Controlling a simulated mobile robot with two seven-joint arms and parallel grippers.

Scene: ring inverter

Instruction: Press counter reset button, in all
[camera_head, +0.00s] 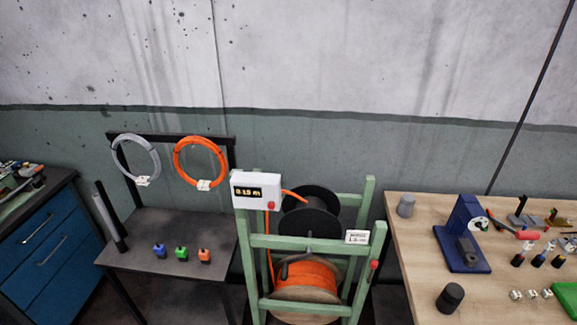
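A white counter box (256,190) sits at the top left of a green wooden frame in the head view. Its dark display shows yellow digits, which look like "0.15 m". A small red button (271,206) is on the box's lower right front. An orange cable runs out of the box's right side, and another orange length hangs below it. The frame holds a spool of orange cable (306,276) low at the front and a black reel (311,221) above it. Neither of my grippers is in view.
A dark table (170,245) on the left holds small blue, green and orange blocks. Grey and orange cable coils hang on its rack. A wooden workbench (405,240) on the right carries a blue press (463,235) and small parts. A red knob (374,265) is on the frame's right.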

